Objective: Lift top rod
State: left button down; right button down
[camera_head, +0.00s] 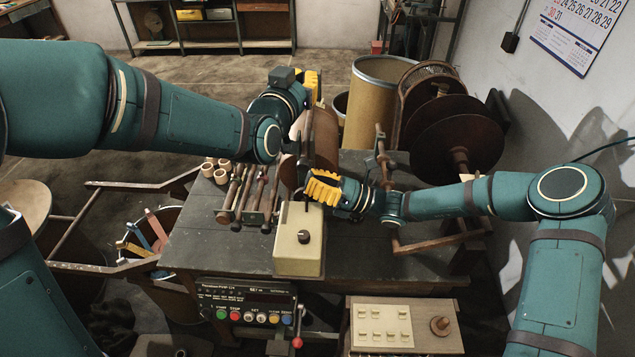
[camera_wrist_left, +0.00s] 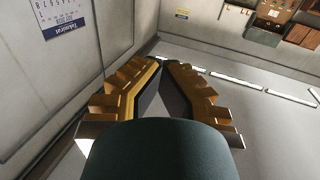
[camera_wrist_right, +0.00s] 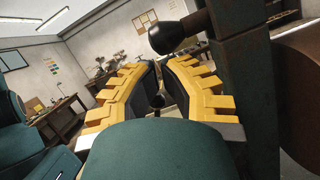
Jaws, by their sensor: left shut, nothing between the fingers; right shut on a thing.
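My right gripper (camera_head: 310,188) is at the near side of the winding machine on the table, beside the beige control box. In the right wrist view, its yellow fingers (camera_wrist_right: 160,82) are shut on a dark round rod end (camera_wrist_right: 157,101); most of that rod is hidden. I cannot tell for sure that it is the top rod. My left gripper (camera_head: 314,84) is higher, at the far side of the machine. In the left wrist view, its fingers (camera_wrist_left: 162,66) meet at the tips with nothing between them. A brown roll (camera_head: 326,138) sits between the two grippers.
The beige box (camera_head: 298,241) stands close below my right gripper. Several rods (camera_head: 248,195) lie in a rack on the table's left, near small tan cores (camera_head: 215,169). A black knob (camera_wrist_right: 176,37) on a dark post is beside the right fingers. Large reels (camera_head: 457,138) stand at right.

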jog(key=shift+r, duration=0.1)
jog(key=shift+s+r+m+t, duration=0.1)
jog(key=shift+r+m+t, duration=0.3)
jog(key=shift+r, duration=0.7)
pick_arm(q)
jog(key=c, duration=1.7)
grip_release()
jog(key=o, duration=1)
